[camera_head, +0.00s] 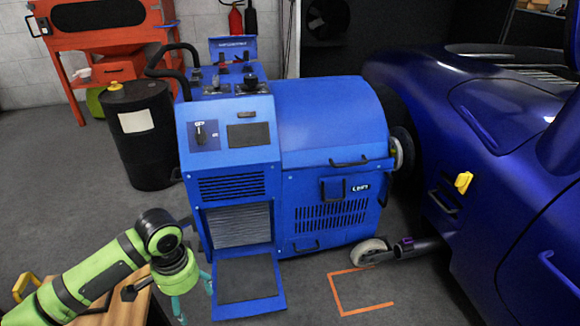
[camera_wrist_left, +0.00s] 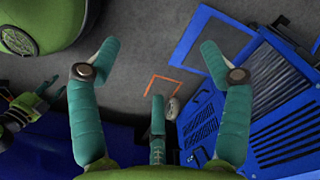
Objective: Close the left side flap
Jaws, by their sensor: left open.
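The left side flap (camera_head: 248,280) is a blue-framed panel with a dark grey middle. It hangs folded down and out from the lower front of the blue dynamometer (camera_head: 235,130), below a grey ribbed opening (camera_head: 238,226). In the left wrist view the flap (camera_wrist_left: 207,40) shows at upper right, partly behind a fingertip. My left gripper (camera_head: 193,296) is open and empty, just left of the flap in the head view. Its teal fingers are spread in the wrist view (camera_wrist_left: 157,62). What seems to be my right gripper (camera_wrist_left: 32,106) shows at the left edge there, its state unclear.
A wooden-topped table (camera_head: 118,305) stands under my left arm. A black drum (camera_head: 140,135) stands left of the dynamometer, and a blue car (camera_head: 490,150) stands to the right. An orange floor marking (camera_head: 345,308) lies on bare floor right of the flap.

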